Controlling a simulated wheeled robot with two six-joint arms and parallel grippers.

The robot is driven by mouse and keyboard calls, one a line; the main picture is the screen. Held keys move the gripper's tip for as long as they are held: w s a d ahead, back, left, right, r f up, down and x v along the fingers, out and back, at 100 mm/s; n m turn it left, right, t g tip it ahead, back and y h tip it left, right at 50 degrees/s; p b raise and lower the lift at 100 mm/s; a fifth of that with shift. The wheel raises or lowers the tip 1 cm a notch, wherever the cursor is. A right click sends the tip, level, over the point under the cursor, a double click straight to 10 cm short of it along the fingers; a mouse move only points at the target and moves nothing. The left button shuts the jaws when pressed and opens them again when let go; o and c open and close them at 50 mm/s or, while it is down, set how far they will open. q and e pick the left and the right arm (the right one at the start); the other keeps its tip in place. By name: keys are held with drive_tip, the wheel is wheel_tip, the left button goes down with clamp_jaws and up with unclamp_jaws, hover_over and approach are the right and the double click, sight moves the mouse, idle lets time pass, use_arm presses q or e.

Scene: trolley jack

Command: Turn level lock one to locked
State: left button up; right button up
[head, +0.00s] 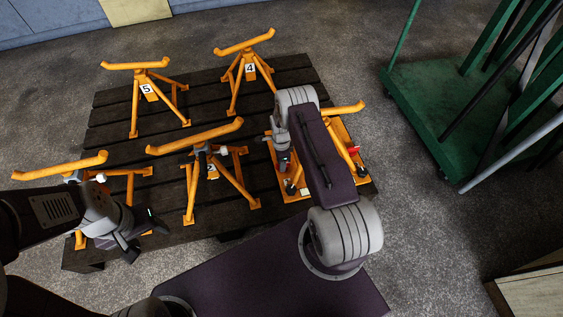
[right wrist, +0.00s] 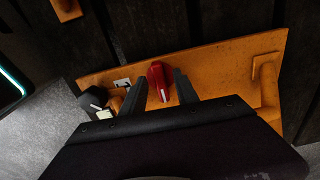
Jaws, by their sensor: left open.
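In the right wrist view, a red knob (right wrist: 158,82) stands on an orange plate (right wrist: 222,66). The two fingers of my right gripper (right wrist: 160,80) are apart, one on each side of the knob, with some orange showing between. I cannot tell if either finger touches it. In the head view, my right arm covers much of the plate (head: 296,194). Another red part (head: 353,150) shows at its right side. My left gripper (head: 147,240) is open and empty at the lower left, in front of the nearest stands.
Several orange stands, including those tagged 5 (head: 146,88) and 4 (head: 250,68), stand on a dark slatted pallet (head: 110,108). A green trolley (head: 425,105) with long bars is at the right. A black knob (right wrist: 92,98) is left of the red one.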

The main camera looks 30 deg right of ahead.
drive_tip(key=r+p, duration=0.1)
drive_tip(key=r, duration=0.1)
drive_tip(key=r+p, duration=0.1)
drive_tip(key=p, duration=0.1)
drive_tip(key=s+r+p, duration=0.1)
drive_tip(key=r, duration=0.1)
drive_tip(key=shift+d+r, duration=0.25)
drive_tip(key=shift+r, duration=0.05)
drive_tip(key=s+d+r+p, duration=0.5)
drive_tip(key=s, duration=0.4)
drive_tip(key=shift+s+r+p, duration=0.15)
drive_tip(key=shift+r+p, duration=0.05)
drive_tip(key=shift+p, duration=0.15)
